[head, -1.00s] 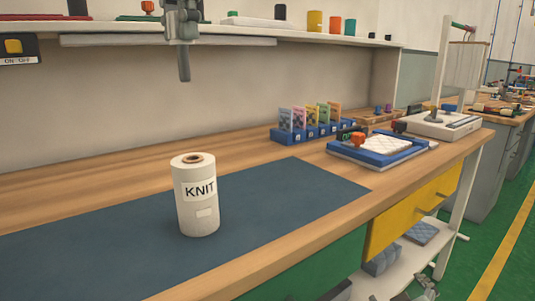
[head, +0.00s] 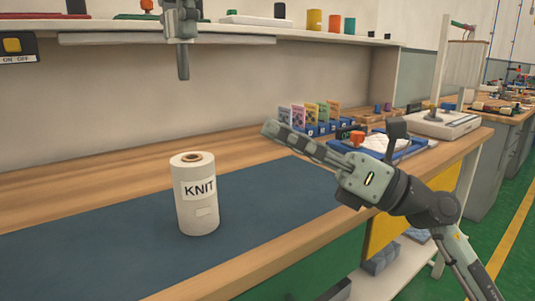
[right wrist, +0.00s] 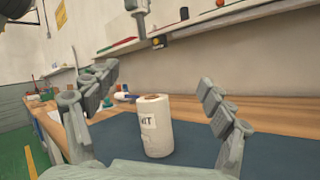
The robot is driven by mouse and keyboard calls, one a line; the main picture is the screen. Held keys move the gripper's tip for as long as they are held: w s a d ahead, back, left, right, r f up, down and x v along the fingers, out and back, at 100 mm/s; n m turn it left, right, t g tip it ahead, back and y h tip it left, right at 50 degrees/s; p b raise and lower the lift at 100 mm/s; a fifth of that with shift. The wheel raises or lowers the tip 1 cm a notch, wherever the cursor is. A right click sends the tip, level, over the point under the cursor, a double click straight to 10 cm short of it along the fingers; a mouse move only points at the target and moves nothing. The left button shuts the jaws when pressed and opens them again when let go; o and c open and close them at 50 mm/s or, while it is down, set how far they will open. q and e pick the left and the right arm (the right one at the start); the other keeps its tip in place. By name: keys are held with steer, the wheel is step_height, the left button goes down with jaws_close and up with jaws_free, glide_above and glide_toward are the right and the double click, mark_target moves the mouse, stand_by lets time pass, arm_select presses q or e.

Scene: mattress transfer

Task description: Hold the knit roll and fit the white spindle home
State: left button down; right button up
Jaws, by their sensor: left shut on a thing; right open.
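The knit roll (head: 197,213), white with a KNIT label and an open core on top, stands upright on the dark mat. It also shows in the right wrist view (right wrist: 155,138), beyond and between my right fingers. My left gripper (head: 183,62) hangs at the top, pointing down above and behind the roll in the picture. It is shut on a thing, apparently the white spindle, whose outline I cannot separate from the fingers. My right gripper (head: 275,133) is open and empty, apart from the roll, to its right; the right wrist view also shows it (right wrist: 160,92).
The mat (head: 110,240) around the roll is clear. A card rack (head: 318,130) and a blue tray (head: 415,149) stand behind my right arm on the bench. A shelf (head: 330,38) with jars runs along the back, with a long grey bar (head: 110,40) beneath it.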

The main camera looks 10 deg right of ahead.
mark_target(192, 166)
step_height(192, 166, down, 5)
steer(key=a+n+g+h, duration=0.3)
steer(key=n+g, duration=0.2)
steer(key=n, duration=0.1)
steer(key=x, duration=1.1)
steer(key=shift+w, duration=0.15)
steer(key=c, duration=1.4)
steer(key=o, duration=1.3)
